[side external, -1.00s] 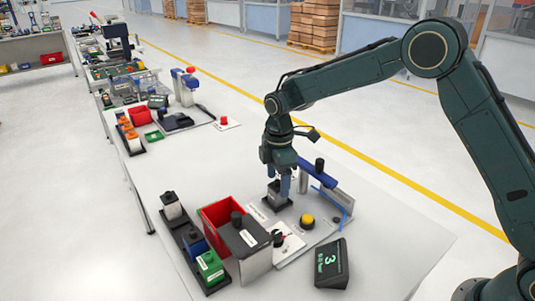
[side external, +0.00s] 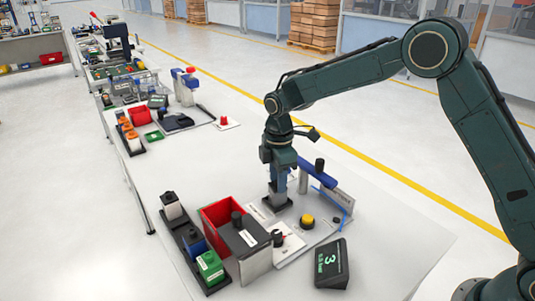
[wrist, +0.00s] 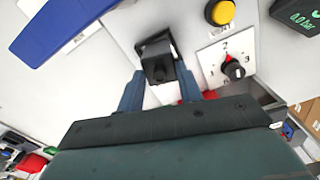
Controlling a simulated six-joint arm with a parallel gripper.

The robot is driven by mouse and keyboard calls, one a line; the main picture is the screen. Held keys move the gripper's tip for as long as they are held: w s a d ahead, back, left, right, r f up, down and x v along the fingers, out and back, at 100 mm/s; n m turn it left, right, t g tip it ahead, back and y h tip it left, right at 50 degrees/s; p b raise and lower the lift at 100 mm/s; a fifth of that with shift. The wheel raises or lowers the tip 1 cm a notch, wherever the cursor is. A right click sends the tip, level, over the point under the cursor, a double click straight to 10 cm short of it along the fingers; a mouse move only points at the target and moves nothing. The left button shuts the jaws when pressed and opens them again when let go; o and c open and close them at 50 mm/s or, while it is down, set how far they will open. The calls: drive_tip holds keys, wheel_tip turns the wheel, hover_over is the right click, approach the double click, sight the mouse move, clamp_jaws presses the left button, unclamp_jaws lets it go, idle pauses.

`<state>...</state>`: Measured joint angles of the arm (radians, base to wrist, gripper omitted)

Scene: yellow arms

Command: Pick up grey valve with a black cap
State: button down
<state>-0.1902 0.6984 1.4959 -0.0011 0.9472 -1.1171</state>
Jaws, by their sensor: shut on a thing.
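My gripper (side external: 278,190) points straight down at the dark holder (side external: 277,203) on the grey base plate. Another light-bodied valve with a black cap (side external: 173,210) stands in the black rack at the left, beside a blue one (side external: 195,243) and a green one (side external: 210,265).
A red bin (side external: 216,213) and a dark-topped box (side external: 245,237) stand left of the holder. A blue lever (side external: 316,173), yellow button (side external: 307,221), dial (wrist: 233,70) and display (side external: 331,263) are close by.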

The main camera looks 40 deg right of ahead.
drive_tip(key=shift+r, duration=0.2)
wheel_tip(320, 180, up, 20)
drive_tip(key=shift+f, duration=0.15)
idle(0.4)
